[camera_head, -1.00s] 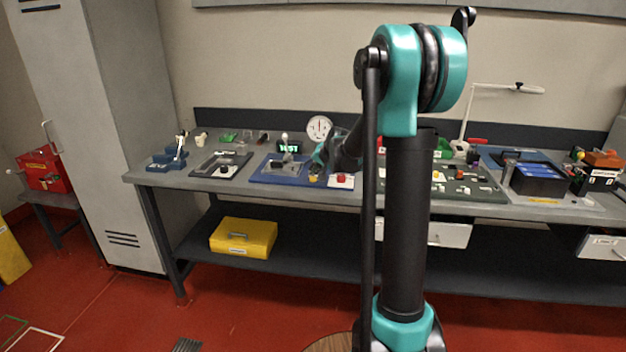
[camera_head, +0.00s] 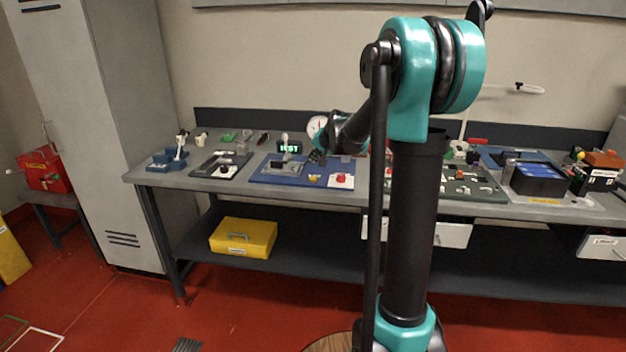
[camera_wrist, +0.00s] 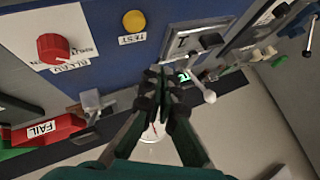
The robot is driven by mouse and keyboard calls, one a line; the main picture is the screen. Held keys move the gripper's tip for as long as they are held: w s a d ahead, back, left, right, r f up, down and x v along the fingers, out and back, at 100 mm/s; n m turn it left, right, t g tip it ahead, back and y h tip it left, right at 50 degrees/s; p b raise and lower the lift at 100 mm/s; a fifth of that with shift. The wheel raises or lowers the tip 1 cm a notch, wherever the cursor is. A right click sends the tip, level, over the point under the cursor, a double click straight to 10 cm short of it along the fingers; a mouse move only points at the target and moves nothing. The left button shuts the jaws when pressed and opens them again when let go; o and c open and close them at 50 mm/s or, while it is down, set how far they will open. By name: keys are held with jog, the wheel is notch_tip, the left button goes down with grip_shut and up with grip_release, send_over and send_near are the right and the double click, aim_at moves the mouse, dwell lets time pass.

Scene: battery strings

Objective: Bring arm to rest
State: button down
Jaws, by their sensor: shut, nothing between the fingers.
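My arm with its black and teal links stands in front of the workbench (camera_head: 225,183) in the head view. My gripper (camera_head: 316,157) is small there, above the back part of the blue test panel (camera_head: 262,177). In the wrist view my gripper (camera_wrist: 163,72) is shut, its fingertips together with nothing between them. Beyond the fingers lie the blue panel with a red knob (camera_wrist: 54,47), a yellow button (camera_wrist: 134,20) marked TEST, and a lever switch (camera_wrist: 207,93). The fingers hide part of the green display (camera_wrist: 185,77).
A round dial (camera_head: 316,125) stands behind my gripper, partly covered by the arm. A grey panel (camera_head: 221,164) lies to the left, a battery tray (camera_head: 538,180) to the right. A yellow case (camera_head: 243,237) sits on the lower shelf.

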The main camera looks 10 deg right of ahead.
dwell(0.3)
jog(key=s+d+f+n+g+h, duration=0.1)
jog(key=s+f, duration=0.4)
jog(key=s, duration=0.8)
jog(key=s+d+f+n+g+h, duration=0.1)
jog(key=s+f, duration=0.5)
jog(key=s, duration=0.8)
jog(key=s+d+f+n+g, duration=0.1)
jog(key=s+f, duration=0.4)
jog(key=s, duration=0.9)
jog(key=shift+d+f+n+g+h, duration=0.35)
jog(key=shift+n+g, duration=0.45)
jog(key=shift+n, duration=0.4)
jog(key=shift+w+r, duration=0.1)
